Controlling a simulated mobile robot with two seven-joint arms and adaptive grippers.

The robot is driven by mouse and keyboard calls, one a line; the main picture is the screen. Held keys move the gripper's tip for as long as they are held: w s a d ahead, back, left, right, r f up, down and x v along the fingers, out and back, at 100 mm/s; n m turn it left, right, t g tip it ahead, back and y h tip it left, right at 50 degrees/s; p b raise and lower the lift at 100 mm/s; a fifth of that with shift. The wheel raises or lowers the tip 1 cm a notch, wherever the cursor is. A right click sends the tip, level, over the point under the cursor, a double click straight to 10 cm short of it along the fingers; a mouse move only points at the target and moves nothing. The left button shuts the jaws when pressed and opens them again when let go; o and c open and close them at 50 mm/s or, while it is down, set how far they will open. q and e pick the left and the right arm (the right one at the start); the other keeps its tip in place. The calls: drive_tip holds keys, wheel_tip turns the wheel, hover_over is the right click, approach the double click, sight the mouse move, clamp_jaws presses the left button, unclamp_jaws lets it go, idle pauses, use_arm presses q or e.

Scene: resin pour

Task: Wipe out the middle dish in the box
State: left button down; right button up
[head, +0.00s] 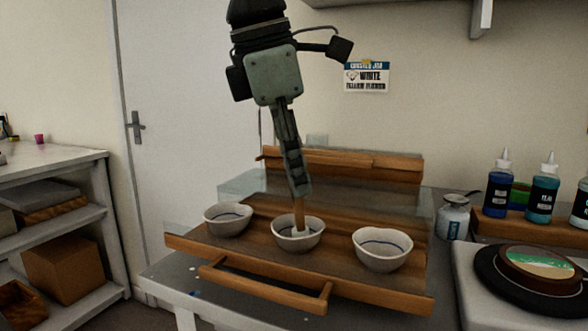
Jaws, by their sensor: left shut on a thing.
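Three white dishes with a blue line inside stand in a row in a wooden box with clear side panels. My left gripper (300,190) points down over the middle dish (312,244). It is shut on a wooden stick-like tool (298,213), whose pale lower end is inside the middle dish. Whether that end touches the bottom of the dish is hard to tell. The left dish (228,227) and the right dish (383,262) stand apart on either side. The box (190,246) has a wooden handle bar at its front. My right gripper is not in view.
A small jar (453,218) stands right of the box. Several dropper bottles (542,190) stand on a wooden riser at the right. A round piece on a black turntable (490,285) sits front right. Shelving (75,205) stands at the left.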

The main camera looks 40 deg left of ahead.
use_arm(q)
drive_tip(key=shift+a, duration=0.3)
drive_tip(key=shift+s, duration=0.55)
drive_tip(key=shift+w+d, duration=0.1)
drive_tip(key=shift+d, duration=0.35)
drive_tip(key=shift+w, duration=0.4)
drive_tip(key=shift+w+a, duration=0.1)
drive_tip(key=shift+a, duration=0.2)
drive_tip(key=shift+s, duration=0.35)
